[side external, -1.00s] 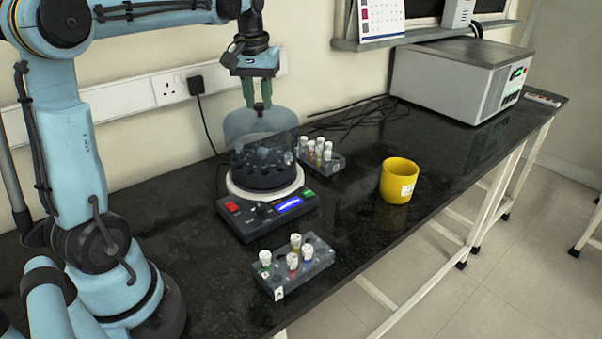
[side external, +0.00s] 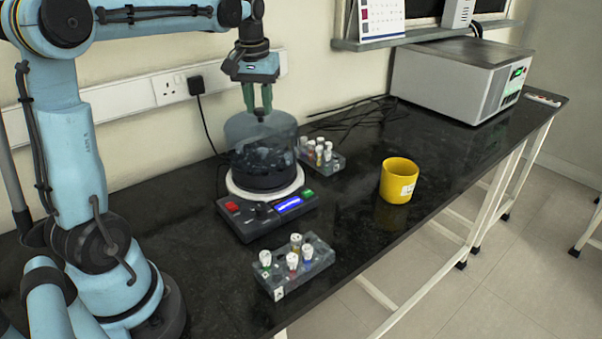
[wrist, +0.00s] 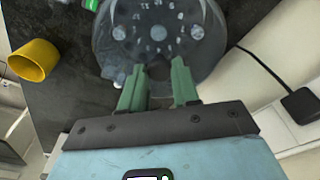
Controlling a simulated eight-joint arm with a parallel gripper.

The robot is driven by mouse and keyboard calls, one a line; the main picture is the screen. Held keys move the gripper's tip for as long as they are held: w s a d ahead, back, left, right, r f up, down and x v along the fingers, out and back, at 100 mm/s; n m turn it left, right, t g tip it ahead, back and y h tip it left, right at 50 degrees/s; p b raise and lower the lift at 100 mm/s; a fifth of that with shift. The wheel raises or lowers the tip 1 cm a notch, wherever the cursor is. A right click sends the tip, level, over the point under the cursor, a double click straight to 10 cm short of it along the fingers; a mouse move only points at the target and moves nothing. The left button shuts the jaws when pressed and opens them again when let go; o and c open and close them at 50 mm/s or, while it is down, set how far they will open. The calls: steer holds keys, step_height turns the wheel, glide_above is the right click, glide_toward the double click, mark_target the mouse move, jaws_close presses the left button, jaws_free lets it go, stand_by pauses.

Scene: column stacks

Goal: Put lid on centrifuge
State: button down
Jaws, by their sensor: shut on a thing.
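The centrifuge (side external: 267,217) stands on the black bench, with a dark base, red and green buttons, a lit blue display and a pale ring around its rotor. My gripper (side external: 257,108) is above it, its green fingers shut on the clear, smoky lid (side external: 245,130). The lid is over the rotor; I cannot tell whether its rim touches the ring. In the wrist view, my gripper (wrist: 160,88) is at the lid's near side, and the rotor's numbered face shows through the transparent lid (wrist: 165,50).
A tube rack (side external: 300,268) stands in front of the centrifuge, and another rack (side external: 322,155) stands behind it to the right. A yellow cup (side external: 397,182) is further right. A grey box-shaped machine (side external: 462,80) and black cables (side external: 360,115) are at the back.

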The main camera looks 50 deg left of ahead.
mark_target(259, 117)
steer(key=shift+f, duration=3.05)
steer(key=c, duration=0.8)
jaws_free()
steer(key=shift+o, duration=0.5)
steer(key=o, duration=0.4)
steer(key=shift+o, duration=0.2)
steer(key=shift+r, duration=0.1)
